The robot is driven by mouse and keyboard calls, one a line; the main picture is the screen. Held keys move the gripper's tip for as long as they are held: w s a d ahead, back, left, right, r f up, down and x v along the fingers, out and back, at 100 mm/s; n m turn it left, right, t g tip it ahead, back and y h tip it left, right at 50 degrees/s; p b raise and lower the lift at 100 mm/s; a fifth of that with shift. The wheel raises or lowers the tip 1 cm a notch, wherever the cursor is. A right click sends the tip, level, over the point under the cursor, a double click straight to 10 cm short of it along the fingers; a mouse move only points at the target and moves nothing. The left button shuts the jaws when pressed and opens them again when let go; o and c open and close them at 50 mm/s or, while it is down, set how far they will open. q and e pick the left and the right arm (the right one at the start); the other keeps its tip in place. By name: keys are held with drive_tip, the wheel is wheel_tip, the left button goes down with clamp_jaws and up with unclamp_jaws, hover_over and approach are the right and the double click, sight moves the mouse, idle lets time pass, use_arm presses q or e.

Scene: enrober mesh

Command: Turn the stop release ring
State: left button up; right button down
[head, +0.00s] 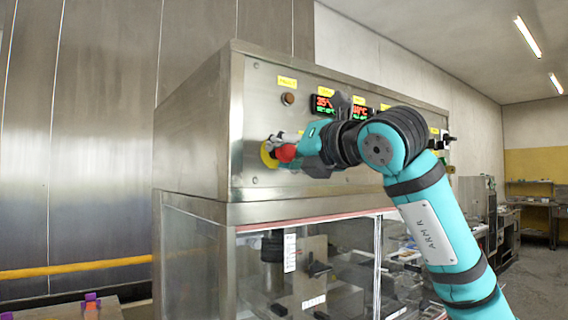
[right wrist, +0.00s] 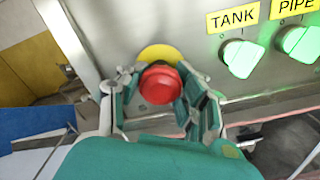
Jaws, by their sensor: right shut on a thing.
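The stop release ring is the red round head (head: 286,153) on a yellow disc (head: 267,154) at the left of the machine's steel front panel. In the right wrist view the red head (right wrist: 160,86) stands in front of the yellow disc (right wrist: 160,53). My right gripper (head: 294,149) reaches it from the right. In the right wrist view its fingers (right wrist: 155,97) are closed around the red head, one on each side. The fingers hide part of its sides. My left gripper is not in view.
Green-lit knobs labelled TANK (right wrist: 241,56) and PIPE (right wrist: 299,43) sit right of the red head in the right wrist view. Red-green displays (head: 322,104) are above my right gripper. A glazed chamber (head: 310,270) lies below the panel.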

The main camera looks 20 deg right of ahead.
drive_tip(key=shift+m, duration=0.5)
drive_tip(key=shift+d+r+b, duration=0.1)
drive_tip(key=shift+b, duration=0.2)
